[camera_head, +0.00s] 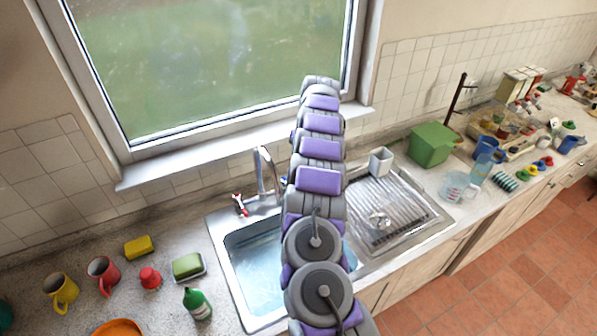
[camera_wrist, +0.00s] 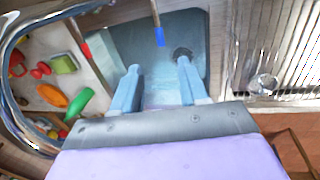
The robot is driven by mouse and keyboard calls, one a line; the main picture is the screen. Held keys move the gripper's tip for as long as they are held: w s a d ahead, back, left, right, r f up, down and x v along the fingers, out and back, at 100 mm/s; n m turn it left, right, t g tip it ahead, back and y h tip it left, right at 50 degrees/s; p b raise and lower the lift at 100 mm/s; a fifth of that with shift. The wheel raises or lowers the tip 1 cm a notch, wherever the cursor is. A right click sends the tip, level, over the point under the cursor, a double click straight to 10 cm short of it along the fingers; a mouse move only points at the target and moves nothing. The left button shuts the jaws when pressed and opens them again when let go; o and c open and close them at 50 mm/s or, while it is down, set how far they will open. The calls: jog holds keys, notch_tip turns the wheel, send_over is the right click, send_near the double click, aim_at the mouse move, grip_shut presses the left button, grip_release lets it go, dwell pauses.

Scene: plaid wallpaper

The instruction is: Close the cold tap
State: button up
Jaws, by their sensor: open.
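In the wrist view, a lever with a blue tip (camera_wrist: 160,37), apparently the cold tap, reaches down from the top edge. A second lever with a red tip (camera_wrist: 85,48) is to its left. My gripper (camera_wrist: 159,66) is open, its two pale blue fingers apart with nothing between them. The blue tip appears just beyond the gap between the fingertips; I cannot tell the exact distance. In the head view, the chrome faucet (camera_head: 266,172) and red-handled tap (camera_head: 240,204) stand behind the sink (camera_head: 232,275). My arm hides the blue tap and gripper there.
A pale cup (camera_head: 381,160) and ridged drainboard (camera_head: 405,210) are right of the sink. A green bottle (camera_head: 197,304), a sponge dish (camera_head: 188,266) and mugs stand left. A green box (camera_head: 431,144) stands farther right. The window sill (camera_head: 180,165) runs behind.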

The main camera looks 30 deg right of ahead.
jog(key=shift+d+r, duration=0.2)
jog(key=shift+r, duration=0.7)
jog(key=shift+d+r, duration=0.15)
jog(key=shift+r, duration=0.7)
